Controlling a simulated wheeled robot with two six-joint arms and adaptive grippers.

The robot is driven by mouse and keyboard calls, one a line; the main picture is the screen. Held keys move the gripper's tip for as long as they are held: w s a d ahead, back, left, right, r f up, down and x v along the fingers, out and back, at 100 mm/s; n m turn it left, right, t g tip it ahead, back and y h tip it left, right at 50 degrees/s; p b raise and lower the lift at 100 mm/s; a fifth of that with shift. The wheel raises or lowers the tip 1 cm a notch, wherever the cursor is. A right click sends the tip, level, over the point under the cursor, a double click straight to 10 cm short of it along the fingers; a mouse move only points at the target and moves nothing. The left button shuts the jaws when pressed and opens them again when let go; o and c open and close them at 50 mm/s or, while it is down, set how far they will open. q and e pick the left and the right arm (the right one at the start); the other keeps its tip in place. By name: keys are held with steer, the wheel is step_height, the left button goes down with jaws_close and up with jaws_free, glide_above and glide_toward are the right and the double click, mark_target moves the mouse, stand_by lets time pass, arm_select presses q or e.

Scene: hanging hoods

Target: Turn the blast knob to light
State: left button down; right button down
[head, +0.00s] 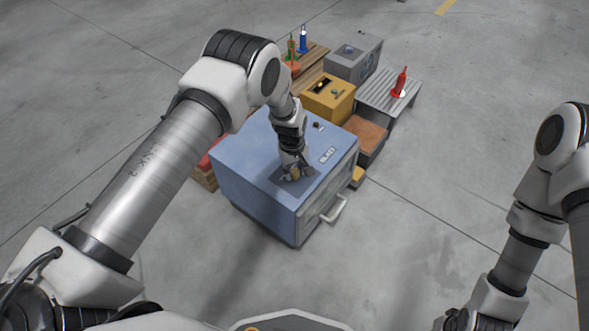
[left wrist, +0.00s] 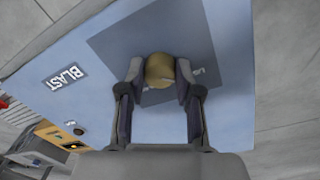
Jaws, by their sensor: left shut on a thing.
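The blue blast cabinet (head: 254,168) stands on the floor, with a "BLAST" label (head: 327,155) on its top, which also shows in the left wrist view (left wrist: 65,77). The blast knob (left wrist: 160,68) is a round tan knob on a darker square panel (left wrist: 118,50) of that top. My left gripper (head: 294,174) points down at the panel. In the left wrist view its two fingers (left wrist: 160,78) are shut on the knob from both sides. Marks on the panel beside the knob are partly hidden and I cannot read them. My right gripper (head: 459,320) is low at the right, apart from the cabinet, cut by the frame edge.
Behind the cabinet stand a yellow box (head: 327,101), a grey box (head: 352,62), a brown box (head: 367,138) and a slatted grey stand (head: 378,92) with a red bottle (head: 401,82). A handle (head: 334,210) juts from the cabinet's front. Open floor lies to the right.

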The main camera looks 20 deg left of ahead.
mark_target(293, 173)
arm_select(q)
steer(key=c, duration=0.8)
jaws_free()
steer(key=r, duration=1.2)
steer(key=shift+s+a, duration=0.2)
steer(key=shift+a, duration=0.05)
